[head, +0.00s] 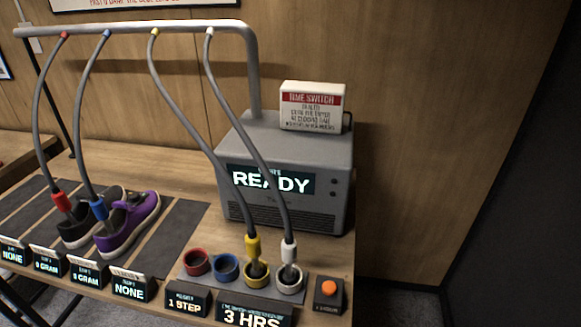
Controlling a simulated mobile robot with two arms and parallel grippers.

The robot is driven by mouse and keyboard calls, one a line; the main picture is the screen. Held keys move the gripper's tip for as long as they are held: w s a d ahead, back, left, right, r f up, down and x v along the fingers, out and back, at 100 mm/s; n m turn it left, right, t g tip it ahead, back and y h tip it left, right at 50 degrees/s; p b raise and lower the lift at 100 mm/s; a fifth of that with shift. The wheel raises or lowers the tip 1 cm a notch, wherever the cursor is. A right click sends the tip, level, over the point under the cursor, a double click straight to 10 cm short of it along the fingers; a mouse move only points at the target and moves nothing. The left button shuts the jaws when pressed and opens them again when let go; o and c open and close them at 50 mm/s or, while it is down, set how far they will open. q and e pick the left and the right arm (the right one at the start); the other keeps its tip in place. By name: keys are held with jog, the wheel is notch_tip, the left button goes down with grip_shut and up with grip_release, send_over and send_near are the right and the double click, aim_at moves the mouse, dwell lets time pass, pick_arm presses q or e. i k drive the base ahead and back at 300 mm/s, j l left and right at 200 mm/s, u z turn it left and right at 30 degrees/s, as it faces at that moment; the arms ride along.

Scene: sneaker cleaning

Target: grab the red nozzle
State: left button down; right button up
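The red nozzle (61,202) hangs at the end of a grey hose from the overhead rail, at the left of the table in the head view. Its tip points down into the opening of a black sneaker (78,233); whether it touches inside is hidden. The blue nozzle (99,209) is beside it, pointing down into a purple sneaker (130,226). The red holder ring (196,262) at the table's front is empty. Neither of my grippers shows in the head view.
The yellow nozzle (253,247) and white nozzle (289,251) stand in their rings, right of the empty blue ring (225,268). A grey machine (284,215) reading READY stands behind. The overhead rail (130,29) and hoses cross above the table. Label displays line the front edge.

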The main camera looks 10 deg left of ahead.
aim_at(59, 197)
jog(key=u, duration=1.8)
jog(key=i+j+z, duration=0.1)
jog(key=i+j, duration=0.2)
jog(key=j, duration=0.25)
jog(key=l+z, duration=0.05)
